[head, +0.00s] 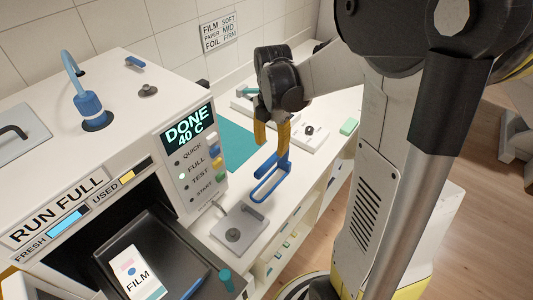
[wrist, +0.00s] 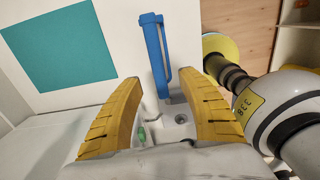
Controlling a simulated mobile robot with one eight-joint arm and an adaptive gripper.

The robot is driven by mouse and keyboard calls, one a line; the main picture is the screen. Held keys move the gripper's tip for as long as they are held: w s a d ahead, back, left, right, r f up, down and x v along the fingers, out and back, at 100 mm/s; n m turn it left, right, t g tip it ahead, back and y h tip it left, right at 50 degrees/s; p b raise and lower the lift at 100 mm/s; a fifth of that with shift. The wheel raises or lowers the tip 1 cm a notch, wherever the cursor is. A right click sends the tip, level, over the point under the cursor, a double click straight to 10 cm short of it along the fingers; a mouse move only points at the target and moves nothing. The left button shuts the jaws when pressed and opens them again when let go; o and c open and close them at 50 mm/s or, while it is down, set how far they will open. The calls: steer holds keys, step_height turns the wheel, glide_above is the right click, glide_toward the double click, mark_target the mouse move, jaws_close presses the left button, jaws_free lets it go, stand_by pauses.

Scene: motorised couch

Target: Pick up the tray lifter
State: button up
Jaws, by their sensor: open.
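The tray lifter is most likely the blue forked tool (head: 270,180) above the white counter in the head view. It has two long prongs and a short upright part. In the wrist view it shows as a blue bar (wrist: 156,52) just beyond and between my fingertips. My gripper (head: 271,143) has yellow fingers pointing down, right above the tool's upright part. In the wrist view my gripper (wrist: 160,76) is open, with a wide gap and nothing clamped in it. I cannot tell whether the fingers touch the tool.
A machine with a lit DONE 40 C display (head: 188,128) stands at the left. A FILM packet (head: 136,275) lies in its open black bay. A grey plate with a knob (head: 239,232) sits on the counter. A teal mat (wrist: 60,45) lies beside the tool.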

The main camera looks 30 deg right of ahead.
mark_target(272, 159)
step_height(272, 159, down, 3)
steer(key=shift+b, duration=0.3)
steer(key=f, duration=0.1)
steer(key=f+b, duration=0.1)
steer(key=f, duration=0.3)
steer(key=shift+w+d+b, duration=0.3)
steer(key=shift+w+b, duration=0.05)
jaws_close()
